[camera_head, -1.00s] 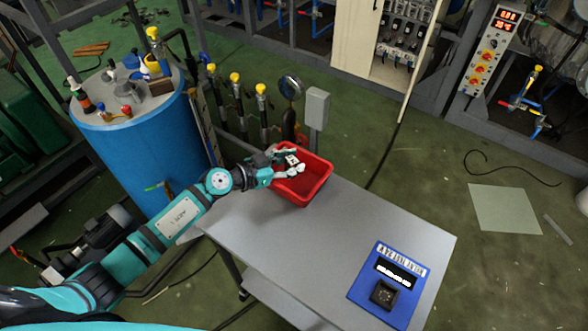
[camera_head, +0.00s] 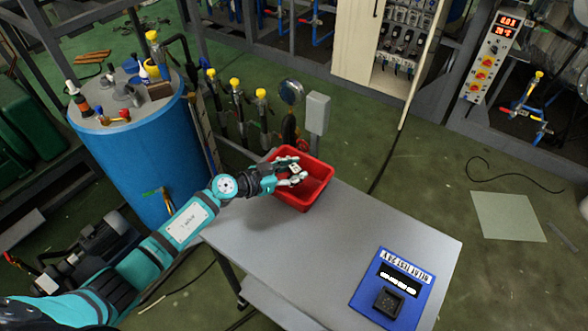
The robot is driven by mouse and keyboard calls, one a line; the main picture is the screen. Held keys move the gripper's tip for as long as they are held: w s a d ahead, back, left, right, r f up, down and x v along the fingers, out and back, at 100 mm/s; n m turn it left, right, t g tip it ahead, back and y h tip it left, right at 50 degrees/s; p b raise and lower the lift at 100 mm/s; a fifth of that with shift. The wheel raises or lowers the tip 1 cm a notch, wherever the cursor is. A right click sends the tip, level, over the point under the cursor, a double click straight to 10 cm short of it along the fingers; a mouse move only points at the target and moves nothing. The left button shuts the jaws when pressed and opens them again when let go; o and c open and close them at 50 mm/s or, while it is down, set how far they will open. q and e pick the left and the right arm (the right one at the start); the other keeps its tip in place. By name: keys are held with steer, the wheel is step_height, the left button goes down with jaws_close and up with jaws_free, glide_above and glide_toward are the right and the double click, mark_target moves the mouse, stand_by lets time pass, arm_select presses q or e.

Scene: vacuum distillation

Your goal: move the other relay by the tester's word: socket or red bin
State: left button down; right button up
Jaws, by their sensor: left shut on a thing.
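My left gripper (camera_head: 293,175) is over the red bin (camera_head: 316,191), reaching in from the left. It is shut on a small pale relay (camera_head: 294,168), which is partly hidden by the fingers. The red bin stands at the far left corner of the grey table. The blue relay tester (camera_head: 362,297) lies at the near right of the table. It has a lit white display (camera_head: 398,280), whose text is too small to read, and a dark square socket or relay (camera_head: 388,302) below it. My right gripper is not in view.
The grey table (camera_head: 330,245) is bare between the bin and the tester. A grey box on a post (camera_head: 317,112) and yellow-topped valves (camera_head: 235,83) stand behind the bin. A blue drum (camera_head: 140,160) stands to the left. An open relay cabinet (camera_head: 400,45) is at the back.

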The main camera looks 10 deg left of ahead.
arm_select(q)
steer(key=shift+f, duration=0.3)
steer(key=c, duration=0.9)
jaws_free()
steer(key=shift+r, duration=0.1)
steer(key=shift+r, duration=0.35)
steer(key=p+v, duration=0.1)
steer(key=v, duration=1.1)
steer(key=shift+r, duration=0.2)
